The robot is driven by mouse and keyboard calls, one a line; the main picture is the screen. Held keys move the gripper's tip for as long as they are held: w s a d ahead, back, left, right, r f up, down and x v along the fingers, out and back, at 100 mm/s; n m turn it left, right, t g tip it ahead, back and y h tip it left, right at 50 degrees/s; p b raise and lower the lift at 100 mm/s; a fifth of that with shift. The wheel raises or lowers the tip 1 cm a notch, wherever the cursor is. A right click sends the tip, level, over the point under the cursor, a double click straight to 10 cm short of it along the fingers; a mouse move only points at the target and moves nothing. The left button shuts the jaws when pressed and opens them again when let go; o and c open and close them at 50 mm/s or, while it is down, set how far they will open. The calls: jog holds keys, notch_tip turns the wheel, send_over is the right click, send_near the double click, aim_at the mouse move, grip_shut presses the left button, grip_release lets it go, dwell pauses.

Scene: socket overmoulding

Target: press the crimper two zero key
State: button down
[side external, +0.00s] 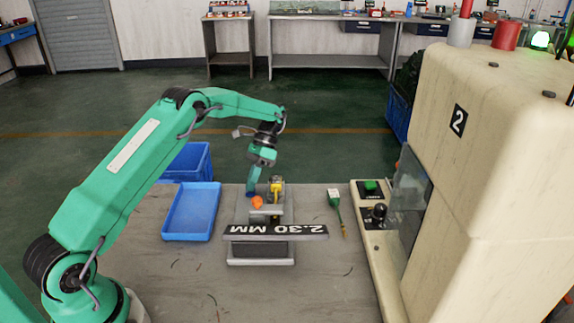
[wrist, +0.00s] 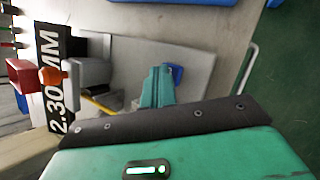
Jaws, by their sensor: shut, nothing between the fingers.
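The crimper (side external: 260,253) stands in the middle of the bench with a black sign (side external: 275,232) reading 2.30 MM, upside down in the side view. An orange knob (side external: 257,202) and a yellow part (side external: 276,187) are on it. My gripper (side external: 252,188) points down at its back left, fingers shut and empty. In the wrist view the green fingertips (wrist: 158,85) are over the grey plate, close beside a small blue piece (wrist: 176,74). I cannot tell whether they touch it. No key label is legible, so I cannot tell which is the two zero key.
A blue tray (side external: 192,212) lies left of the crimper, with a blue crate (side external: 188,162) behind it. A green-handled tool (side external: 335,205) lies to the right. Further right stands a large cream machine (side external: 490,170) with a green button (side external: 370,187). The front bench is clear.

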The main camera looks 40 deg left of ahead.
jog(key=shift+r, duration=0.95)
jog(key=shift+r, duration=0.15)
jog(key=shift+r, duration=2.35)
jog(key=shift+r, duration=0.1)
